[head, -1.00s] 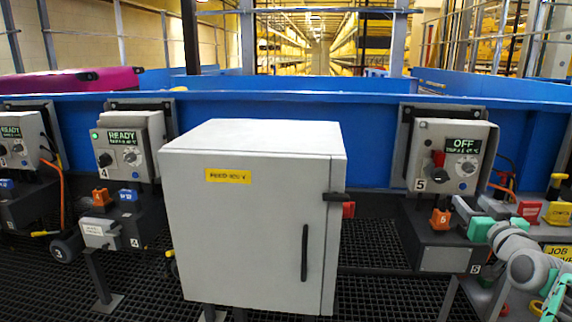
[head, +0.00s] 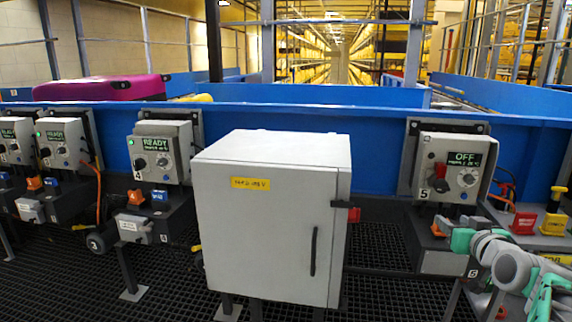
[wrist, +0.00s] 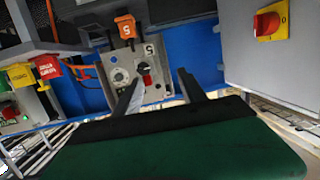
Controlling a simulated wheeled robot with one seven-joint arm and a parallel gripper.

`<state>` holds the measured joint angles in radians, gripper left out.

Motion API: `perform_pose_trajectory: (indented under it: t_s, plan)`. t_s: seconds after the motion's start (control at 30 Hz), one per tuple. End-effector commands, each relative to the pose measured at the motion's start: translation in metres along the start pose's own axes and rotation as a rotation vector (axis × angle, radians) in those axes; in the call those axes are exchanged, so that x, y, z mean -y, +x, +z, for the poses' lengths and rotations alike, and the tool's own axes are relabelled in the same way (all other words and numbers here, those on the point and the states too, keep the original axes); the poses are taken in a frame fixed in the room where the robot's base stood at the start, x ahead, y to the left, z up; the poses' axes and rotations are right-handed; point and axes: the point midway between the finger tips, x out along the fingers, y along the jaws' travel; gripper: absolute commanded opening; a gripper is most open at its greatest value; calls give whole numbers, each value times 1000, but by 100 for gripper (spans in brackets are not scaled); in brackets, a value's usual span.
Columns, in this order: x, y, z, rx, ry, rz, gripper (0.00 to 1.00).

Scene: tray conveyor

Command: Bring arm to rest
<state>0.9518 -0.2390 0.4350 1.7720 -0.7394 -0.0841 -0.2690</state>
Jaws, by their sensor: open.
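My arm reaches in from the lower right of the head view, and its teal-and-grey end (head: 462,240) is low in front of station 5. In the wrist view, my gripper (wrist: 160,76) shows two dark fingers well apart with nothing between them. The station 5 control box (wrist: 118,75) is beyond the fingertips in that view, upside down, with a red-and-black knob (wrist: 146,78). In the head view, the station 5 box (head: 453,165) has a display reading OFF. My arm partly covers the area below it.
A grey cabinet (head: 270,215) stands in the middle, in front of the blue conveyor wall (head: 380,150). Station 4 (head: 160,152) reads READY. A magenta case (head: 100,88) lies on the conveyor. Red (head: 523,223) and yellow (head: 553,223) blocks stand close to my arm at right.

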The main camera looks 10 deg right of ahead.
Motion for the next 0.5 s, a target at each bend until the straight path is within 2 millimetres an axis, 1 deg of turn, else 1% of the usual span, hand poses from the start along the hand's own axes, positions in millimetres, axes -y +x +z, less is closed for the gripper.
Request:
perform_pose_trajectory:
  t_s: [0.03, 0.17, 0.2, 0.27, 0.3, 0.37, 0.4, 0.47, 0.5]
  plan:
    - [18, -2, -16, 32, -4, -21, 49]
    - [64, -8, -25, 144, -8, -67, 49]
    - [80, -12, -28, 185, -11, -82, 49]
    - [106, -21, -35, 254, -15, -106, 49]
    - [126, -30, -39, 308, -21, -123, 49]
    - [158, -50, -47, 401, -30, -148, 49]
    - [178, -66, -51, 469, -39, -163, 49]
    - [206, -95, -55, 572, -54, -181, 49]
    - [222, -116, -58, 640, -63, -187, 49]
